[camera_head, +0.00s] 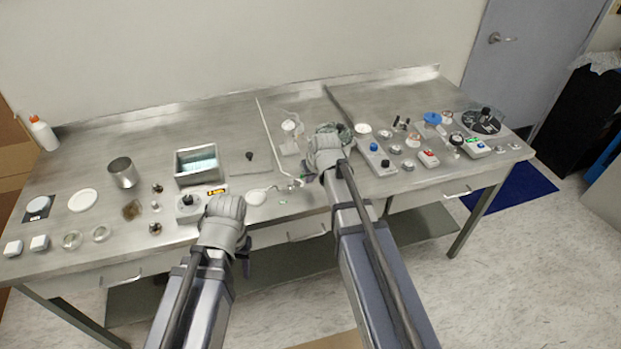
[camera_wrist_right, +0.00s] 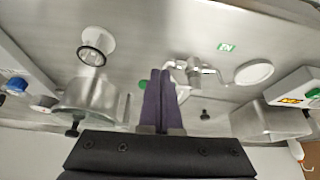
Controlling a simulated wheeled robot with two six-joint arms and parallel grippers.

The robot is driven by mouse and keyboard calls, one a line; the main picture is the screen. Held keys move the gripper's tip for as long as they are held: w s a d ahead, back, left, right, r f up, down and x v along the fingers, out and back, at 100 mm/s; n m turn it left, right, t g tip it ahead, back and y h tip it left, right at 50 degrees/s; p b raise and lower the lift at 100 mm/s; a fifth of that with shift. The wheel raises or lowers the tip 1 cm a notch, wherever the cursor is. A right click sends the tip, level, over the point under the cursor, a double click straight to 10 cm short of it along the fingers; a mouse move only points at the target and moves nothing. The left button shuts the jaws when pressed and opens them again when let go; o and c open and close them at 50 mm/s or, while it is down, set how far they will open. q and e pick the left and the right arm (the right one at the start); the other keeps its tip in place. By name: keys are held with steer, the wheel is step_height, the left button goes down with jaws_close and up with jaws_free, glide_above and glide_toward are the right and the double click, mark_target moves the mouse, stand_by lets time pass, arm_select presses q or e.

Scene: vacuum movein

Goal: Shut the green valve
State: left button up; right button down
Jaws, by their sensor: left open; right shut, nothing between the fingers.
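A green round knob (camera_wrist_right: 143,86), which looks like the green valve, shows in the right wrist view, partly hidden behind my right fingers. Metal pipe fittings (camera_wrist_right: 196,70) lie beside it; they also show in the head view (camera_head: 296,183). I cannot tell whether the valve is open or shut. My right gripper (camera_wrist_right: 160,88) is shut and empty, its fingertips close to the knob; contact cannot be told. In the head view the right gripper (camera_head: 310,166) hangs over the table's middle. My left gripper (camera_head: 246,250) is open, near the table's front edge, away from the valve.
A metal vessel (camera_wrist_right: 88,102) stands left of my right fingers in the wrist view. Control boxes (camera_head: 377,160) stand to the right.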

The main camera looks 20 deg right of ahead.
steer(key=shift+w+d+n+y, duration=0.2)
steer(key=shift+w+n+y, duration=0.2)
steer(key=shift+n, duration=0.4)
steer(key=shift+w+d+n+y, duration=0.2)
steer(key=shift+w+n+y, duration=0.3)
steer(key=shift+w+n, duration=0.5)
steer(key=n, duration=0.2)
steer(key=w+n+g+y, duration=0.1)
steer(key=n, duration=0.1)
steer(key=shift+w, duration=0.3)
steer(key=w+n+g, duration=0.1)
steer(key=n, duration=0.1)
steer(key=w+a+n+g+y, duration=0.1)
steer(key=n, duration=0.1)
steer(key=shift+w+a+n+y, duration=0.1)
steer(key=shift+w+n+y, duration=0.05)
steer(key=shift+n+y, duration=0.15)
steer(key=n, duration=0.1)
steer(key=w+a+n+g, duration=0.1)
steer(key=shift+a+n, duration=0.1)
steer(key=shift+n, duration=0.3)
steer(key=shift+s+a, duration=0.1)
steer(key=shift+s, duration=0.1)
